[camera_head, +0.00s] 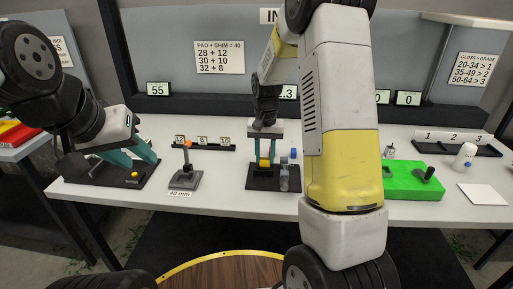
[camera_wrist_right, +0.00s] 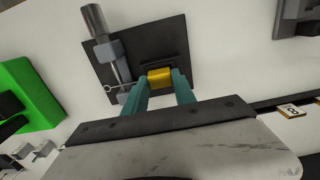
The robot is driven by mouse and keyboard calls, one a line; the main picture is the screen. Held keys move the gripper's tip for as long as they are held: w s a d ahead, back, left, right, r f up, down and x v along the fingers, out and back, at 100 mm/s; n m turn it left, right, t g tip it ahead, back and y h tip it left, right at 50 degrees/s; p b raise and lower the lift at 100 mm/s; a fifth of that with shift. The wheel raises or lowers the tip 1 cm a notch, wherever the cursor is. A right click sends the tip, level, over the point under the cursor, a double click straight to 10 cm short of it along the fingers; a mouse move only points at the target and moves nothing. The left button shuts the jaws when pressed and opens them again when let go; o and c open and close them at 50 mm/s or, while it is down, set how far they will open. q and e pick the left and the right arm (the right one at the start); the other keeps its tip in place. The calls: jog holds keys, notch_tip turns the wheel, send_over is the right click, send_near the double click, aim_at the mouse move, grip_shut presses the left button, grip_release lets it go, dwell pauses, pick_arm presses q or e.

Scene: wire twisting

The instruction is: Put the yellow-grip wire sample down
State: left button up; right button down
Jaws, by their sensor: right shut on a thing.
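The yellow-grip wire sample (camera_head: 265,166) is between the teal fingers of my right gripper (camera_head: 265,150), low over a black base plate (camera_head: 258,184). In the right wrist view its yellow block (camera_wrist_right: 160,77) sits between the fingertips (camera_wrist_right: 160,88), over a dark holder on the plate. A thin wire with a small loop shows left of the fingers, near a grey post fixture (camera_wrist_right: 108,50). Whether the block touches the holder is not clear. My left gripper (camera_head: 130,158) has its teal fingers apart above another black plate at the left, with a small yellow knob beside it.
A small grey stand (camera_head: 186,178) with an orange top is left of the black plate.

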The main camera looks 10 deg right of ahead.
aim_at(265, 159)
jog(key=shift+f, duration=0.1)
jog(key=c, duration=1)
grip_release()
notch_tip(265, 159, up, 12)
jog(key=s+r+n+t+y, duration=0.1)
jog(key=s+r+n+t, duration=0.15)
jog(key=s+r, duration=0.65)
jog(key=s+t, duration=0.1)
jog(key=s, duration=0.4)
jog(key=s+a+n+t, duration=0.1)
jog(key=s, duration=0.4)
jog(key=s+a+t+y, duration=0.1)
jog(key=s, duration=0.4)
jog(key=shift+s+a+f+t, duration=0.1)
jog(key=shift+s+t, duration=0.05)
jog(key=shift+t, duration=0.2)
